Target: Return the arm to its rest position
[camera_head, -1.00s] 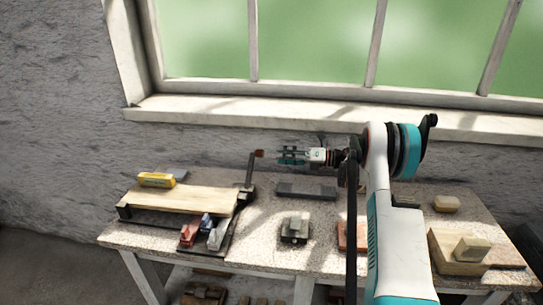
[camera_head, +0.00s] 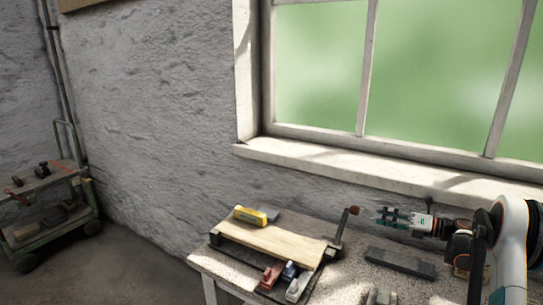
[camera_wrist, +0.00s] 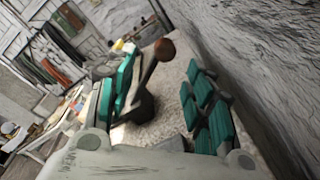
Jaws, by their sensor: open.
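My arm (camera_head: 513,240) reaches in from the right edge in the head view, bent above the right part of the workbench. My gripper (camera_head: 388,216) points left, above the back of the bench, with teal-padded fingers. In the wrist view my gripper (camera_wrist: 165,95) is open, its two fingers apart with nothing held between them. A crank handle with a reddish-brown knob (camera_wrist: 165,49) shows beyond and between the fingers. In the head view this knob (camera_head: 354,210) stands just left of the fingertips, apart from them.
Small red, blue and pale tools (camera_head: 284,278) lie in front. A dark grey block (camera_head: 400,262) lies below my gripper. A green cart (camera_head: 45,215) stands far left.

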